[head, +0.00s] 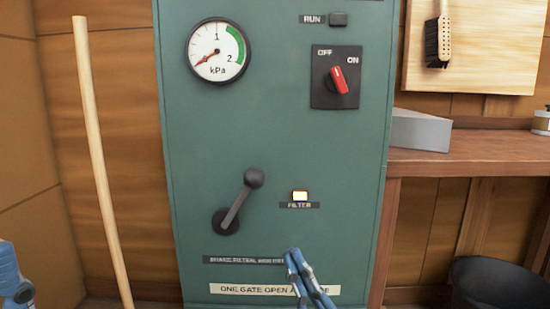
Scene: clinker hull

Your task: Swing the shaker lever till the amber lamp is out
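The shaker lever (239,203) is a grey rod with a black ball knob, on a round black pivot low on the green cabinet. It leans up and to the right. The amber lamp (300,196) above the FILTER label is lit. My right gripper (293,254) is blue and stands below the lamp, right of and lower than the lever, apart from it. Its fingers look closed together with nothing between them. A blue part of my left gripper (12,275) shows at the lower left edge, cut off by the frame, so its fingers are unclear.
The green cabinet (285,135) carries a kPa gauge (218,50) with its needle near the low end and a red rotary switch (339,80). A wooden pole (96,150) leans at left. A workbench (480,155) and a dark tub (500,287) stand at right.

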